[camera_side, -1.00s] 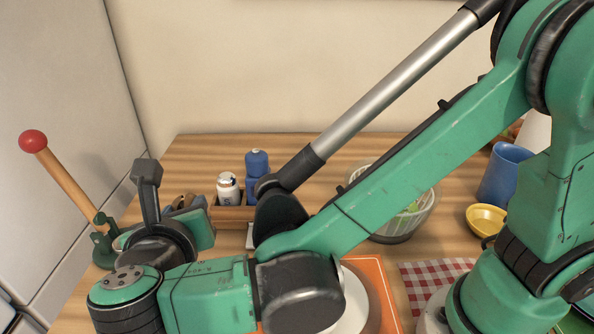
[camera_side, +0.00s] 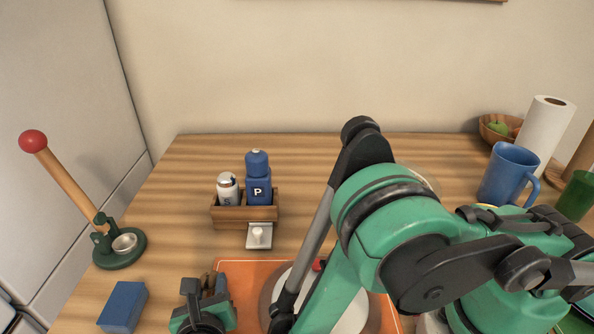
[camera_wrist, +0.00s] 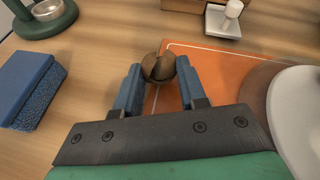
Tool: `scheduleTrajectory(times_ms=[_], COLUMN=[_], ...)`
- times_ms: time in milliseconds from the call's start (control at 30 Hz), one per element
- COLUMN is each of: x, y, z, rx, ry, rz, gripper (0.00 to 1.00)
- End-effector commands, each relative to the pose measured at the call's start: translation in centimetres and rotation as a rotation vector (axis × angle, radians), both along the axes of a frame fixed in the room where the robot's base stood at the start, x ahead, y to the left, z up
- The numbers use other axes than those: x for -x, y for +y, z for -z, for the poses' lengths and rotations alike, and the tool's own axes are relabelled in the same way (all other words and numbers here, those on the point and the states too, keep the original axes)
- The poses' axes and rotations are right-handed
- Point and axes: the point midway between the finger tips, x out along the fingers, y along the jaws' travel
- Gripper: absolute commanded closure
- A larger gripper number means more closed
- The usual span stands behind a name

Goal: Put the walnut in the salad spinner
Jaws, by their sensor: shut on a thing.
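The walnut (camera_wrist: 158,67) is brown and round, and it sits between the blue fingertips of my gripper (camera_wrist: 158,80) in the wrist view. My gripper is shut on it, above the left edge of the orange mat.
The red-knobbed lever press (camera_side: 122,250) and blue sponge (camera_side: 123,305) are at left. A wooden caddy (camera_side: 243,208) holds shakers behind the orange mat (camera_side: 240,272), which bears a white plate (camera_wrist: 297,115). A blue mug (camera_side: 507,175) and paper roll (camera_side: 543,130) stand right.

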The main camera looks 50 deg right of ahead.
Motion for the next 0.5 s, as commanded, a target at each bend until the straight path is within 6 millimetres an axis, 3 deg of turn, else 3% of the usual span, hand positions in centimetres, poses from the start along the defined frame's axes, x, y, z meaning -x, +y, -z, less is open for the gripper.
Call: scheduleTrajectory(times_ms=[400, 433, 500], x=[-0.01, 0.00, -0.01], y=[0.01, 0.02, 0.01], z=[0.53, 0.57, 0.53], rx=[0.000, 0.000, 0.000], ry=[0.000, 0.000, 0.000], rz=[0.000, 0.000, 0.000], gripper=[1.00, 0.61, 0.41])
